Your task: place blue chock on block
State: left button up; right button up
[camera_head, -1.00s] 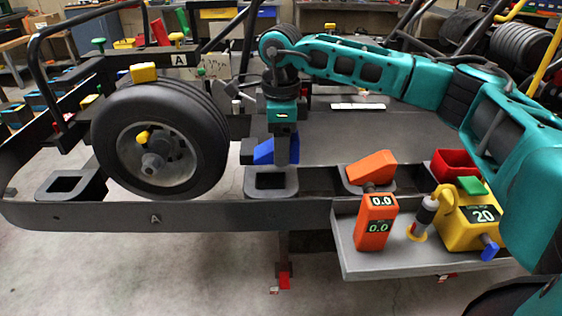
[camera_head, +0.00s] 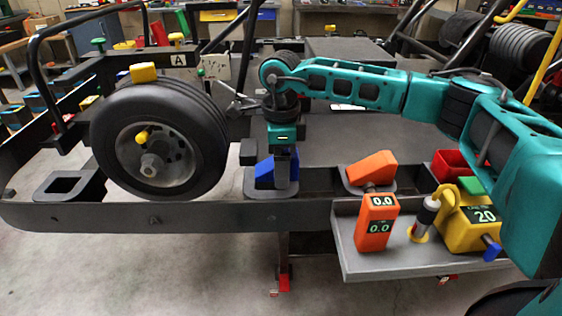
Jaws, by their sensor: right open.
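The blue chock (camera_head: 264,172) sits low over the dark grey block (camera_head: 253,191), beside the wheel. It appears to rest on the block, though the gripper hides part of the contact. My right gripper (camera_head: 268,162) points down right above the block, its jaws open around the chock. One dark finger is at the chock's upper left and the other partly covers its right side. My left gripper is not in view.
A wheel with a black tyre (camera_head: 105,130) stands close on the left. An orange chock (camera_head: 371,166) lies on another block to the right. A grey shelf (camera_head: 400,265) holds an orange meter (camera_head: 376,222) and a yellow device (camera_head: 462,228). Dark frame rails run around them.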

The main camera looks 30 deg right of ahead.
jog(key=shift+r, duration=0.3)
pick_arm(q)
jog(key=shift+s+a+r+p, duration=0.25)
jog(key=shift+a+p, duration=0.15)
jog(key=shift+p, duration=0.3)
pick_arm(e)
notch_tip(320, 180, up, 12)
jog(key=shift+f, duration=0.15)
